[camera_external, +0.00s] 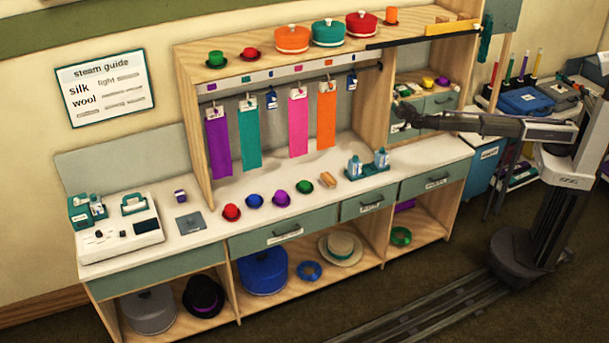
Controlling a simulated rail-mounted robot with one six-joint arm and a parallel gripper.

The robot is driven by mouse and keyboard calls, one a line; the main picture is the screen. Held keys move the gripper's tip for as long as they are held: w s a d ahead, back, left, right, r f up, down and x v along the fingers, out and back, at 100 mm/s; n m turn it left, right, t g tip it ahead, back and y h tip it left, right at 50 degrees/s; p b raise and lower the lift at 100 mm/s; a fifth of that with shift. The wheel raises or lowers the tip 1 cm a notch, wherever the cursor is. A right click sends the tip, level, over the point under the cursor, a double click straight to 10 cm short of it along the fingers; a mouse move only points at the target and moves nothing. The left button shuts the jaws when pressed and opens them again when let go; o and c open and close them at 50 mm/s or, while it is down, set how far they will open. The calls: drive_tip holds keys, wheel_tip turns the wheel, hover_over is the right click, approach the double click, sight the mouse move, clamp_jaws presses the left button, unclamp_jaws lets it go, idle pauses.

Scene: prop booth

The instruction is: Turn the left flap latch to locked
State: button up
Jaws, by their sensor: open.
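My arm reaches in from the right, and my gripper (402,116) is at the small cubby on the right of the bench. It is open, and I see nothing held between its fingers. Two grey-green fronts sit in the cubby, a right one (440,103) and a left one (404,133) partly covered by my gripper. They may be the flaps. The left flap latch is too small or hidden to make out, so I cannot tell its position or whether my gripper touches it.
Small coloured items (428,82) stand on the shelf above the fronts. A teal tray with bottles (367,171) stands on the counter below and left. Colored cloth strips (298,122) hang further left. The counter (425,158) below the cubby is clear.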

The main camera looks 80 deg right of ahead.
drive_tip(key=shift+c, duration=0.5)
drive_tip(key=c, duration=0.8)
drive_tip(key=shift+n, duration=0.3)
drive_tip(key=shift+d+n, duration=0.1)
drive_tip(key=shift+n, duration=7.6)
